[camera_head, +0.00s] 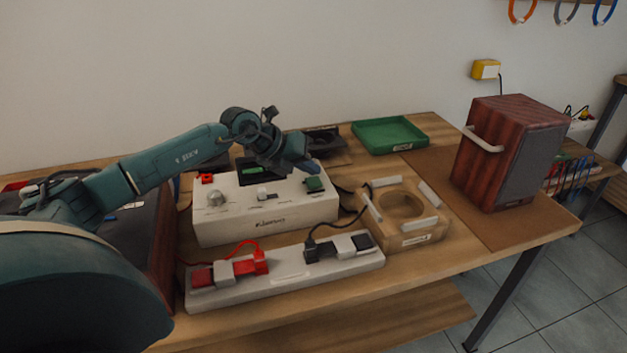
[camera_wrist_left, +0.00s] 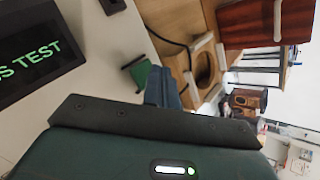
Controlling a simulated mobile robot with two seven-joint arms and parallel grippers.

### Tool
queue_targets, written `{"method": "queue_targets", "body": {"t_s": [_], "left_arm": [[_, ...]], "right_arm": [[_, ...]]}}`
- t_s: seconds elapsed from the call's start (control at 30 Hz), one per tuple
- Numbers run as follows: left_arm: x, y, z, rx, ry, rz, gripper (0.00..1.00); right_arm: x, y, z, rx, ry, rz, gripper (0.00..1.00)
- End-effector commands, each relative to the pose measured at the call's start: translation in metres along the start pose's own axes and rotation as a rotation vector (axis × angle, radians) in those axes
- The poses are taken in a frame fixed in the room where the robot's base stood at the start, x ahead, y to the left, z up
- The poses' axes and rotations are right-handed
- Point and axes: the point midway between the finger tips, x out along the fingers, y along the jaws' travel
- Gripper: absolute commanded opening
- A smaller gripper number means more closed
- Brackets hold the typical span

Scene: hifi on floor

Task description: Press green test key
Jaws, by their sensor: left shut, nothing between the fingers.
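The green test key (camera_head: 314,184) sits at the right end of the top of a white test box (camera_head: 265,216). It also shows in the left wrist view (camera_wrist_left: 139,74), beside the fingertips. My left gripper (camera_head: 312,168) is shut and empty, its tips just above and close to the green key in the head view; I cannot tell whether they touch. In the left wrist view the shut fingers (camera_wrist_left: 162,88) point towards the key. A dark screen (camera_wrist_left: 35,50) with green letters, partly reading "TEST", stands on the box. My right gripper is not in view.
A pale strip (camera_head: 290,277) with red and black connectors lies in front of the box. A wooden fixture (camera_head: 432,236) with a round hole stands to its right, a green tray (camera_head: 390,135) behind. A reddish wooden speaker (camera_head: 510,150) stands on the right. Cables run beside the box.

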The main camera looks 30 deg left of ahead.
Motion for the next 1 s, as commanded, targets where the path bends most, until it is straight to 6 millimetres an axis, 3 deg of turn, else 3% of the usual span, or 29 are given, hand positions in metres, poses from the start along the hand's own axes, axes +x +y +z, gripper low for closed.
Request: {"method": "queue_targets", "body": {"t_s": [1.0], "left_arm": [[0.0093,0.0066,-0.0068,0.0,0.001,0.0,0.0]], "right_arm": [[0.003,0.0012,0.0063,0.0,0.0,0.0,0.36]]}}
